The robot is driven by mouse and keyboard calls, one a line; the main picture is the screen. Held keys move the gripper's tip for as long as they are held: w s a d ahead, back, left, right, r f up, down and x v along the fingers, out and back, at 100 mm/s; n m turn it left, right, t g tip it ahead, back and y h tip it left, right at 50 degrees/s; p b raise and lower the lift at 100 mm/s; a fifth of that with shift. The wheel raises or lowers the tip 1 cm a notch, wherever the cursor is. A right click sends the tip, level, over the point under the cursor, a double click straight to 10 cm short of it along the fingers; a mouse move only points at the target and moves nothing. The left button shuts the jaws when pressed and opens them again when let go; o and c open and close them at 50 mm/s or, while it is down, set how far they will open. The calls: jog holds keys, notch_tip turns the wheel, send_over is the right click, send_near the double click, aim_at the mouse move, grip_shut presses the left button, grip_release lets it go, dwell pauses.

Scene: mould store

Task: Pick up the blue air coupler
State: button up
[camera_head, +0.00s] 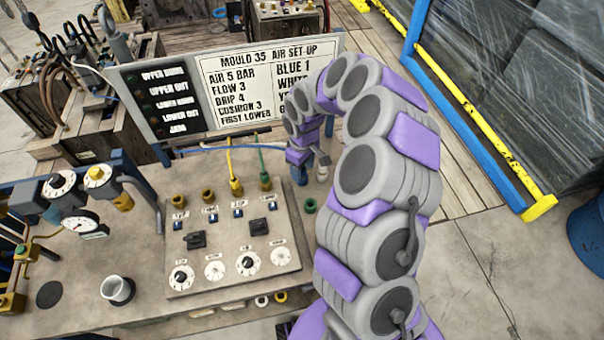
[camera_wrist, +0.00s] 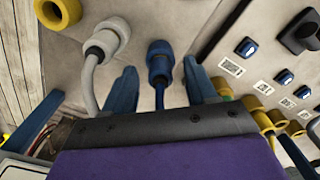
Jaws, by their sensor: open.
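The blue air coupler (camera_wrist: 160,62) shows in the wrist view with its blue hose running toward my gripper. My gripper (camera_wrist: 159,72) is open, with one blue finger on each side of the coupler. A small gap shows on the left; the right finger looks very close, and I cannot tell whether it touches. A white coupler (camera_wrist: 107,38) on a pale hose lies just outside the left finger.
Yellow and green couplers stand left of my gripper on the control panel (camera_head: 222,275), which has knobs and switches. A set-up sign (camera_head: 262,85) stands behind. A yellow ring (camera_wrist: 57,12) is beyond the white coupler. A blue-yellow guarded frame (camera_head: 480,120) stands right.

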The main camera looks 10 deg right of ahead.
jog(key=shift+f, duration=0.75)
jog(key=shift+r, duration=0.1)
grip_shut()
